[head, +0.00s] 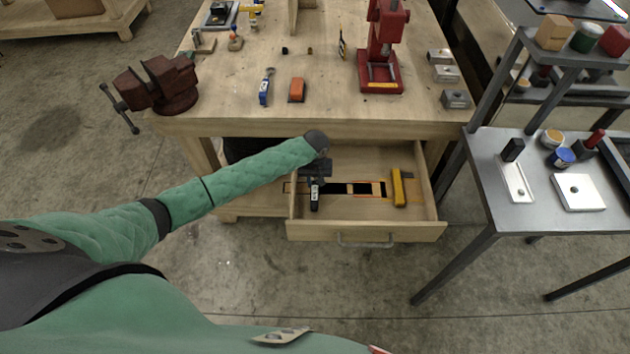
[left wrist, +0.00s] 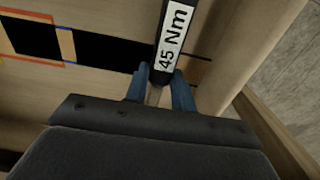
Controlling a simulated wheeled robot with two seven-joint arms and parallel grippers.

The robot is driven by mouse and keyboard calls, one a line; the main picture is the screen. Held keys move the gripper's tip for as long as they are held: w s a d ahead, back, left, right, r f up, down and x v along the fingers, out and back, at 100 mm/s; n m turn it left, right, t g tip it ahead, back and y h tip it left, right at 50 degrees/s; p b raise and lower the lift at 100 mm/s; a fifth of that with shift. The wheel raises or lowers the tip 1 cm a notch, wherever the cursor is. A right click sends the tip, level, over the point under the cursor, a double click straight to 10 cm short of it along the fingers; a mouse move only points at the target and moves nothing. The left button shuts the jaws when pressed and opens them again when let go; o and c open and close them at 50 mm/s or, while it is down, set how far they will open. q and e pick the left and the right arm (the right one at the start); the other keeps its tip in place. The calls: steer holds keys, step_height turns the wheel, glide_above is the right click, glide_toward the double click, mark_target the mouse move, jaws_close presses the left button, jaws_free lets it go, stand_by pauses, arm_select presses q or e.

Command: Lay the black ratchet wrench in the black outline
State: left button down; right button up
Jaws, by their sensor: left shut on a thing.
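The black ratchet wrench (left wrist: 176,38) carries a white "45 Nm" label in the left wrist view. It also shows in the head view (head: 314,198), pointing toward the drawer front. My left gripper (left wrist: 160,82) is shut on it, above the left part of the open drawer (head: 350,212). In the head view the gripper (head: 316,180) hides part of the wrench. A long black shape (left wrist: 100,56) on the drawer floor runs crosswise beneath the wrench. It also shows in the head view (head: 336,189). I cannot tell whether the wrench touches the floor. My right gripper is not seen.
A yellow tool (head: 398,188) lies in the drawer's right part. A black patch (left wrist: 35,38) has orange and blue edging. The drawer's front wall (head: 400,233) and side walls surround the space. The workbench (head: 325,115) stands behind, a metal cart (head: 490,215) right.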

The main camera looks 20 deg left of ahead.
arm_select(q)
steer(key=c, duration=1.1)
jaws_free()
steer(key=shift+r, duration=0.3)
step_height(320, 180, up, 6)
steer(key=shift+f+b, duration=0.1)
steer(key=shift+b, duration=1.1)
steer(key=shift+r, duration=0.75)
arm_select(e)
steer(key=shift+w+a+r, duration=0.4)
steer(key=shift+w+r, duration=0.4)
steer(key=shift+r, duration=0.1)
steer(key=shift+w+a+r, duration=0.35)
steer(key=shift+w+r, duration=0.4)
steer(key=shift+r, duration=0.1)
